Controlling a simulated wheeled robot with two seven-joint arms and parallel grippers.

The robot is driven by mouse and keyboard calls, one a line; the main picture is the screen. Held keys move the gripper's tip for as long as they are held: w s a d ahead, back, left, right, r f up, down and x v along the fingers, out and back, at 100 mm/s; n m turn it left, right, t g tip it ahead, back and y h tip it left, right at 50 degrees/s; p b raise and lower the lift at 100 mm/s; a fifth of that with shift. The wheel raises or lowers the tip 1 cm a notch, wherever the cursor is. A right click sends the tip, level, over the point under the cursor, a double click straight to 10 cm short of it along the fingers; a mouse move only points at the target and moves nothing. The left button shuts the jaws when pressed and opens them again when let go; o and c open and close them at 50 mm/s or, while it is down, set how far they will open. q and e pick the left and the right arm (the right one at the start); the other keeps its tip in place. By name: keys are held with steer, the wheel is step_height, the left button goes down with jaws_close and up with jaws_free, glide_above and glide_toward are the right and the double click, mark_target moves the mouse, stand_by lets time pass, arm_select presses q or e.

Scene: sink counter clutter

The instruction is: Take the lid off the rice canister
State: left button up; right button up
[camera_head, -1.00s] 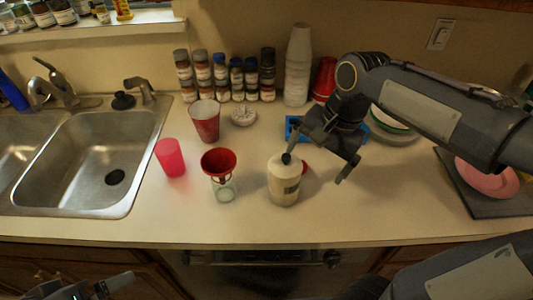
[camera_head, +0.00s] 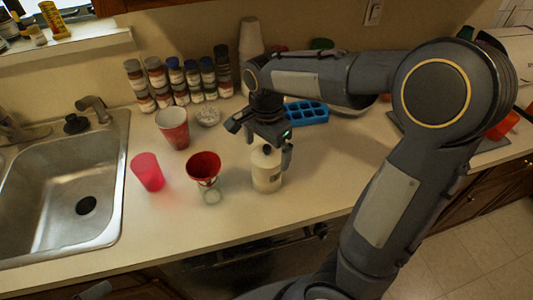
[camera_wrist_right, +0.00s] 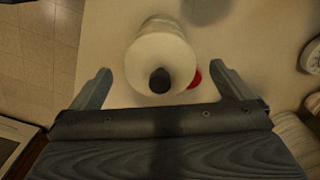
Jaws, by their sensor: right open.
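The rice canister (camera_head: 267,178) is cream white with a dark label and stands upright on the counter. Its pale lid with a dark knob (camera_wrist_right: 160,80) is on top. My right gripper (camera_head: 262,141) is open and points down just above the canister. In the right wrist view the two fingers of my right gripper (camera_wrist_right: 160,86) are on either side of the knob, apart from it, with nothing between them gripped. A small grey part of my left gripper (camera_head: 95,290) shows at the bottom left edge; its jaws cannot be made out.
A red funnel-topped glass (camera_head: 204,167) stands close left of the canister, with a pink cup (camera_head: 148,172) and red cup (camera_head: 173,128) beyond. A blue tray (camera_head: 306,113) lies behind right. Spice jars (camera_head: 177,82) line the wall. The counter right of the canister is clear.

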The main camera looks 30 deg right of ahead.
steer(key=shift+f, duration=0.25)
steer(key=c, duration=1.1)
steer(key=shift+o, duration=0.2)
steer(key=shift+r, duration=0.1)
